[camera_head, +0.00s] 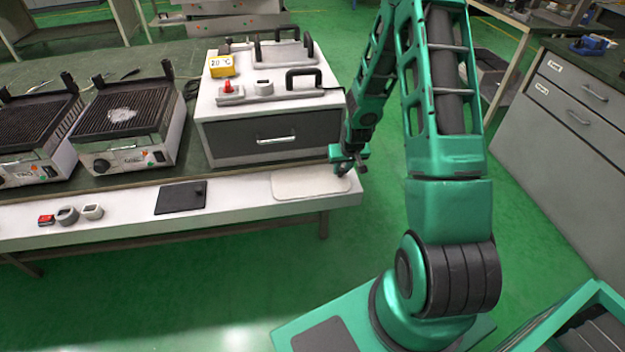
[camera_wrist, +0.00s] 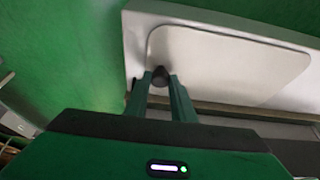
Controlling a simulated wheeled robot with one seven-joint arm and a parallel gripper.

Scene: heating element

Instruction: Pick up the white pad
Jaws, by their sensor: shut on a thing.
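The white pad (camera_head: 308,186) is a flat rounded rectangle at the right end of the white front ledge of the bench. My gripper (camera_head: 348,163) is at its far right corner. In the wrist view, the pad (camera_wrist: 230,58) fills the upper right, and my gripper (camera_wrist: 160,78) has its two green fingers closed around a small dark round knob at the pad's corner. The pad looks flat on or very close to the ledge; I cannot tell whether there is a gap under it.
A black pad (camera_head: 178,200) lies farther left on the ledge (camera_head: 240,207). A red-and-grey part (camera_head: 46,219) and two grey rings (camera_head: 68,215) are at its left. A white box with a drawer (camera_head: 270,150) stands behind the white pad. Two grills (camera_head: 125,135) stand left.

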